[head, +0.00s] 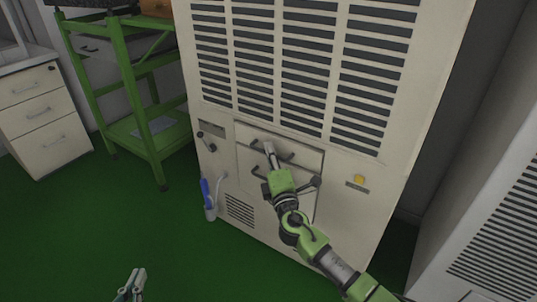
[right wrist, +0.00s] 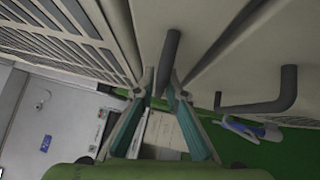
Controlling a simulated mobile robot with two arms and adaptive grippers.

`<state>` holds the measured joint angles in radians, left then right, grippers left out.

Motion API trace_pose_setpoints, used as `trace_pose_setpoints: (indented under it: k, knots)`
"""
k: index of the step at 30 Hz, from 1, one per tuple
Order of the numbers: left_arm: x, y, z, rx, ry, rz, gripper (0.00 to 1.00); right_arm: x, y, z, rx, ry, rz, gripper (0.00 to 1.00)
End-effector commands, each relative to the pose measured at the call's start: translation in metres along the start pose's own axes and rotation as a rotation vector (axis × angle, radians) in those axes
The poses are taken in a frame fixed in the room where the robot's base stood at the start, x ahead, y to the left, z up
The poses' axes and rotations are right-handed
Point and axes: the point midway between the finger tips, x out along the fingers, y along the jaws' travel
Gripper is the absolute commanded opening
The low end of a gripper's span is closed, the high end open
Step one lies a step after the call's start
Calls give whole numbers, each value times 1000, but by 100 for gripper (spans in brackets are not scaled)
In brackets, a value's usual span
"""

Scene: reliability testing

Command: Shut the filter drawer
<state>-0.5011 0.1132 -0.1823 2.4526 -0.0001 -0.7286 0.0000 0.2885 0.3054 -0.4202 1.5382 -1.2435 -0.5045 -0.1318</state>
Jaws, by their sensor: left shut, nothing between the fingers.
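The filter drawer (head: 302,157) appears to be the upper pale panel with a dark handle, low on the front of the tall beige cabinet (head: 213,70). How far it stands out is hard to tell. My right gripper (head: 269,149) is at this drawer's handle. In the right wrist view, a dark handle bar (right wrist: 171,48) runs between or just behind the fingertips of my right gripper (right wrist: 163,78); contact is unclear. My left gripper (head: 138,272) is shut and empty, low over the green floor, well away from the cabinet.
A second dark handle (right wrist: 260,104) is beside the right gripper. A blue-handled item (head: 208,195) hangs at the cabinet's lower left. A green cart (head: 140,130) and a white drawer unit (head: 45,115) stand left; another vented cabinet (head: 490,240) stands right. Floor at lower left is clear.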

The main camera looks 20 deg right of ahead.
Motion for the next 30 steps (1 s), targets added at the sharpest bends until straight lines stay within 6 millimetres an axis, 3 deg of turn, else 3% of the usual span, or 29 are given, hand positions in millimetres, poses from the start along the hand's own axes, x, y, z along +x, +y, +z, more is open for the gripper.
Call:
trace_pose_setpoints:
  k: [10, 14, 30]
  knots:
    - [0, 0, 0, 0, -1, -1, 0, -1, 0, 1, -1, -2, 0, 25]
    - [0, 0, 0, 0, -1, -1, 0, -9, -1, 0, -1, 0, -1, 25]
    - [0, 0, 0, 0, -1, 0, 0, -105, 0, -1, 0, 2, 0, 25]
